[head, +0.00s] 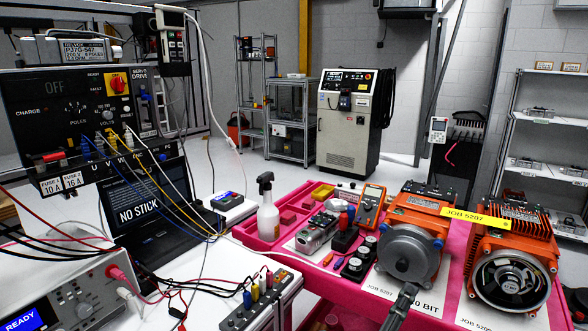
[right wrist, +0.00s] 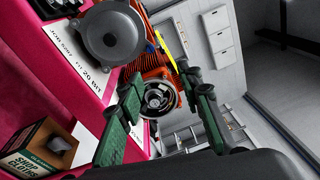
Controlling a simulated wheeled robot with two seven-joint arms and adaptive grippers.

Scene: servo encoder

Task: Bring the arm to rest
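Part of my right gripper (head: 403,303) shows in the head view at the bottom, in front of the grey-faced orange motor (head: 412,240). In the right wrist view my right gripper (right wrist: 168,90) has its two green-and-dark fingers spread apart, with nothing held between them. An orange motor with an open round encoder end (right wrist: 160,97) shows beyond the gap. I cannot tell the exact distance to it. My left gripper is in neither view.
A pink-covered table (head: 315,190) holds the motors, a spray bottle (head: 267,208), an orange multimeter (head: 371,203) and small parts. A laptop (head: 150,210) and servo drive panel (head: 75,125) with cables stand left. A shop cloths box (right wrist: 38,148) is near the gripper.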

